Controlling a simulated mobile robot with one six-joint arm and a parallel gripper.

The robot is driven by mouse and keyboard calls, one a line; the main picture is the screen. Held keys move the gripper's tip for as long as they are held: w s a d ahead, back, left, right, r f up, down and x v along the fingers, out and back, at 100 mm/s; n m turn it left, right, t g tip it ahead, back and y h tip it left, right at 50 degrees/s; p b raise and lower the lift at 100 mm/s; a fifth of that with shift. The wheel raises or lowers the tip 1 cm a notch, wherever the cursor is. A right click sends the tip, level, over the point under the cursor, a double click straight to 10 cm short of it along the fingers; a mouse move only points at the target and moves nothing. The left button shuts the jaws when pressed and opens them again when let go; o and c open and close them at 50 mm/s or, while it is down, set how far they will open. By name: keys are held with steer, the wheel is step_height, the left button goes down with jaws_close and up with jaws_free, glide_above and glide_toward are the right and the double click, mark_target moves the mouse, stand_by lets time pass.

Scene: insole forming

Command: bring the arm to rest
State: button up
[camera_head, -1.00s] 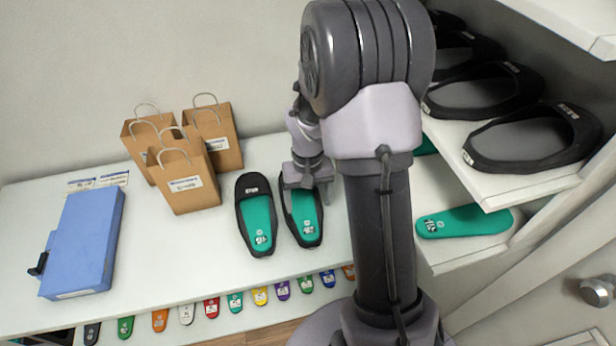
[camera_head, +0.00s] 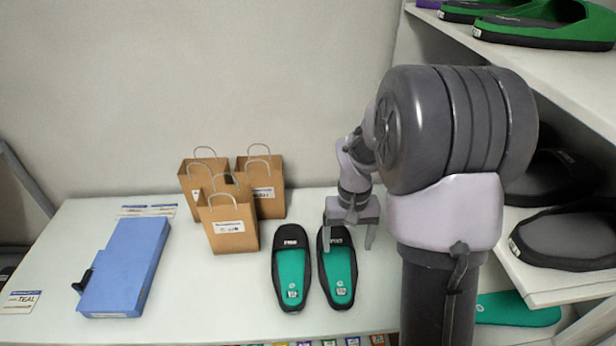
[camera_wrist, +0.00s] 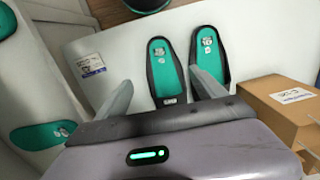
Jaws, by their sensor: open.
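My gripper (camera_head: 349,240) is open and empty, with its fingers pointing down above the white table (camera_head: 200,300), at the toe end of the right-hand sandal. Two black sandals with teal insoles lie side by side on the table, the left one (camera_head: 291,270) and the right one (camera_head: 338,272). In the wrist view the two sandals (camera_wrist: 163,70) and (camera_wrist: 209,60) lie beyond the spread fingers (camera_wrist: 160,95), with nothing held between them. The gripper's height above the sandals is hard to tell.
Several brown paper bags (camera_head: 231,238) stand behind and left of the sandals. Bare table lies between device and sandals.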

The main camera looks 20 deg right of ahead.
steer(key=s+a+r+m+t+y+b, duration=0.1)
steer(key=s+a+r+t+b, duration=0.5)
steer(key=s+a+r, duration=0.4)
steer(key=s+a+b, duration=0.1)
steer(key=s+a, duration=0.5)
steer(key=shift+s+a+r+y+b, duration=0.15)
steer(key=shift+s+y+b, duration=0.15)
steer(key=shift+y+b, duration=0.1)
